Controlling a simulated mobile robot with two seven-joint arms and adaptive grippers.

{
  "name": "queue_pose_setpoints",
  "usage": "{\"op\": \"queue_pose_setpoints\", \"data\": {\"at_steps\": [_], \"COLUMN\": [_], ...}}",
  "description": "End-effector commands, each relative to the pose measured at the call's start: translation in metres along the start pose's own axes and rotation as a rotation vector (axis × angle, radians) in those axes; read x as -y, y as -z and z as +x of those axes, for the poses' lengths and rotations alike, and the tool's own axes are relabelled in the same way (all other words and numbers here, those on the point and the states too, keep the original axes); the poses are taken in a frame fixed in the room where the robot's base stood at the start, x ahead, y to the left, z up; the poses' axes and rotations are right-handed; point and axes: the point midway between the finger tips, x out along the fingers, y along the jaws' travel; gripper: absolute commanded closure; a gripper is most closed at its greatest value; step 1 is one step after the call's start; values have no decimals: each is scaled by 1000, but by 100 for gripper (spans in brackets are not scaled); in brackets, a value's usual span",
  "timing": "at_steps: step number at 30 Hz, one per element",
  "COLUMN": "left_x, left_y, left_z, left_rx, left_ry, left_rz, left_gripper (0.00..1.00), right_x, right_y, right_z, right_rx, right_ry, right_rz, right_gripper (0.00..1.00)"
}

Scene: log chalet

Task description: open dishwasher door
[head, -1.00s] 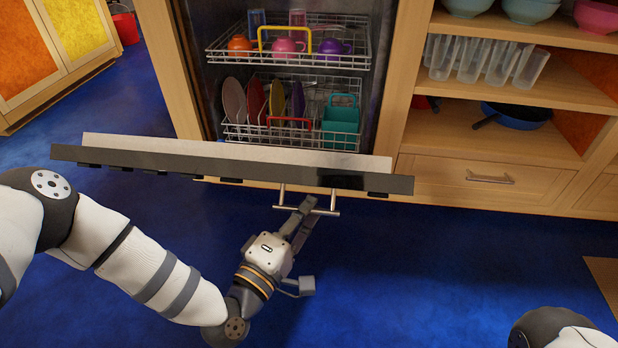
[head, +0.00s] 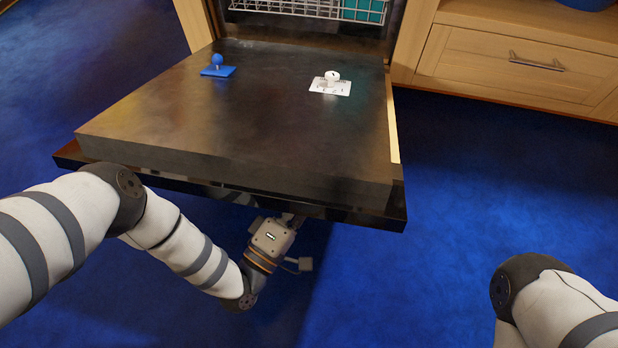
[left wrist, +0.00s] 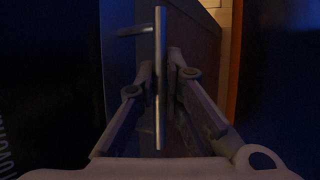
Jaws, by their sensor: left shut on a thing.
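The dishwasher door (head: 240,115) is folded far down, its dark inner face turned up and close to level. My left gripper (left wrist: 160,85) is shut on the metal bar handle (left wrist: 160,40) in the left wrist view, with one finger on each side. In the head view the left gripper's body (head: 271,240) shows below the door's front edge, which hides the handle and most of the fingers. My right gripper is out of view; only part of that arm shows at the lower right.
A blue knob piece (head: 217,65) and a white fitting (head: 331,82) are on the door's inner face. A wire rack (head: 310,8) sits inside the dishwasher. A wooden drawer (head: 510,65) is to the right. The blue floor (head: 460,180) right of the door is clear.

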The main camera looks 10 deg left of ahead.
Motion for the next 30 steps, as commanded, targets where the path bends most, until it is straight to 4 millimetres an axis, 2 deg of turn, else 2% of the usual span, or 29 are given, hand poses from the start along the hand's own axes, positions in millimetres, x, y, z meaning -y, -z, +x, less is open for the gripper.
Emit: {"op": "queue_pose_setpoints", "data": {"at_steps": [1,11,12,14,15,30], "left_x": [-1,-1,-1,-1,-1,0], "left_y": [3,4,4,4,3,1], "left_z": [5,6,7,6,6,2], "left_rx": [-9,-12,-12,-11,-10,-5], "left_ry": [-11,-13,-13,-13,-12,-8], "left_rz": [5,6,6,6,6,3], "left_gripper": [100,100,86,73,70,70], "right_x": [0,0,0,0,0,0], "right_y": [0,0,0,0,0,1], "right_z": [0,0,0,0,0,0], "right_rx": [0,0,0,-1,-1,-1], "right_ry": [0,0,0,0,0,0], "right_rz": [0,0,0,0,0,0], "right_gripper": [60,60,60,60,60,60]}}
